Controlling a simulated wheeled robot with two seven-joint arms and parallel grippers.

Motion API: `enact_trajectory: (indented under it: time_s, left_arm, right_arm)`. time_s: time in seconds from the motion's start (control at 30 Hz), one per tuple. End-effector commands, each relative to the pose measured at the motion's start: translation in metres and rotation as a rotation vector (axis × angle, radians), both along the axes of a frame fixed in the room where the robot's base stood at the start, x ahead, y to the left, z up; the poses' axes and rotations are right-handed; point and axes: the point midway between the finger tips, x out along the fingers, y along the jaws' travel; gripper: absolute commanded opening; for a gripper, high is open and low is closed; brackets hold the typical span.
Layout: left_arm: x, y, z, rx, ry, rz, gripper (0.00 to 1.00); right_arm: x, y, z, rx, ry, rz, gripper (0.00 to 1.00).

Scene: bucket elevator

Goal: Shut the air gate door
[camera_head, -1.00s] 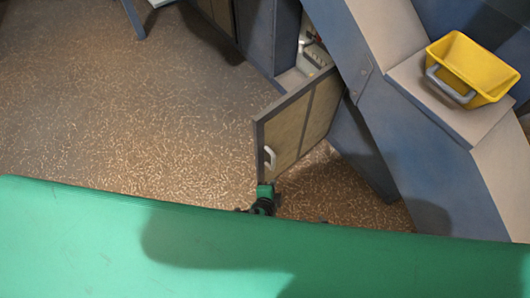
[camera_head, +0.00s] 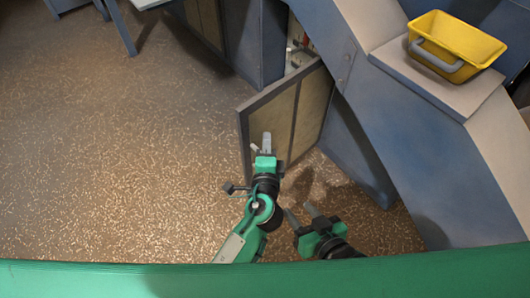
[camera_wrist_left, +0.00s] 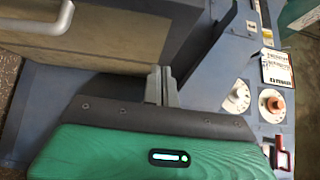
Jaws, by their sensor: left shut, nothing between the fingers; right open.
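The air gate door (camera_head: 305,108) is a beige panel with a grey frame. It stands open, swung out from the blue machine. Its pale handle (camera_head: 254,147) is partly hidden behind my left gripper (camera_head: 266,137), which is shut and empty in front of the door's free-edge side. In the left wrist view the shut fingers (camera_wrist_left: 161,84) are beside the grey door frame, and the handle (camera_wrist_left: 45,18) is at upper left on the beige door (camera_wrist_left: 90,30). I cannot tell if they touch the door. My right gripper (camera_head: 301,212) is open and empty, lower and to the right.
A control panel with dials (camera_wrist_left: 238,97) and a red-handled switch (camera_wrist_left: 283,158) shows in the left wrist view. A yellow bucket (camera_head: 455,45) sits on the sloping blue machine (camera_head: 375,95) at right. The speckled floor (camera_head: 120,150) left of the door is clear.

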Motion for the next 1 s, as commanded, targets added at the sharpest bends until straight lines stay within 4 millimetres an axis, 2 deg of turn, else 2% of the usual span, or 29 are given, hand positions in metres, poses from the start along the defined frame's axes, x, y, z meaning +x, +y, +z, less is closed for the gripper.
enact_trajectory:
  time_s: [0.03, 0.2, 0.4, 0.6, 1.0]
  left_arm:
    - [0.011, -0.001, 0.001, 0.0, -0.002, 0.001, 0.0]
    - [0.042, -0.002, 0.0, 0.0, -0.001, 0.001, 0.0]
    - [0.063, 0.017, 0.0, 0.002, 0.0, 0.0, 0.0]
    - [0.071, 0.024, -0.001, -0.001, 0.002, 0.0, 0.0]
    - [0.072, 0.026, -0.001, 0.0, 0.002, -0.002, 0.0]
  right_arm:
    - [0.0, 0.0, 0.0, 0.0, -0.001, 0.0, 0.42]
    - [0.0, 0.001, 0.0, 0.004, -0.006, -0.001, 0.42]
    - [-0.001, -0.001, -0.002, -0.007, 0.013, 0.0, 0.42]
    - [-0.001, -0.002, -0.002, -0.011, 0.019, 0.001, 0.42]
    - [0.0, -0.002, -0.001, -0.012, 0.019, -0.001, 0.42]
